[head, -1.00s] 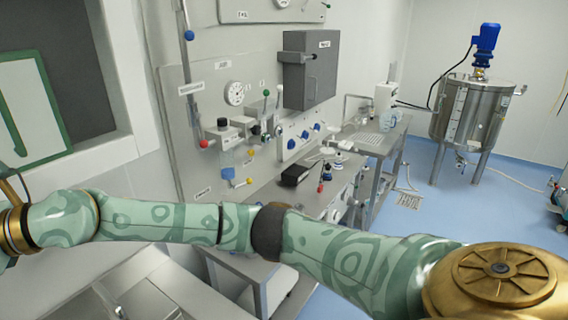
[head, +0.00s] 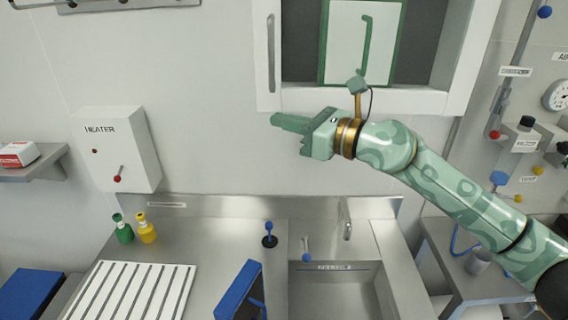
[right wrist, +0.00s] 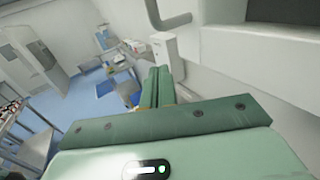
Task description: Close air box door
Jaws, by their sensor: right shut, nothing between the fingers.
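A white-framed wall opening (head: 370,98), with a dark grey inside, is at the top of the head view; I take it to be the air box. A narrow white panel with an upright handle (head: 271,55) stands at its left side, apparently its door, with the opening uncovered. My right gripper (head: 274,120) is shut and empty, just below the lower left corner of the frame, fingers pointing left. I cannot tell if it touches anything. The right wrist view shows its closed fingers (right wrist: 157,88), a grey handle (right wrist: 168,20) and a dark recess at upper right. My left gripper is out of view.
Below is a steel counter with a sink (head: 335,290), a tap (head: 345,220) and a blue-framed item (head: 238,290). A white heater box (head: 122,150) hangs on the wall at left, above green and yellow bottles (head: 146,228). The wall between heater and opening is bare.

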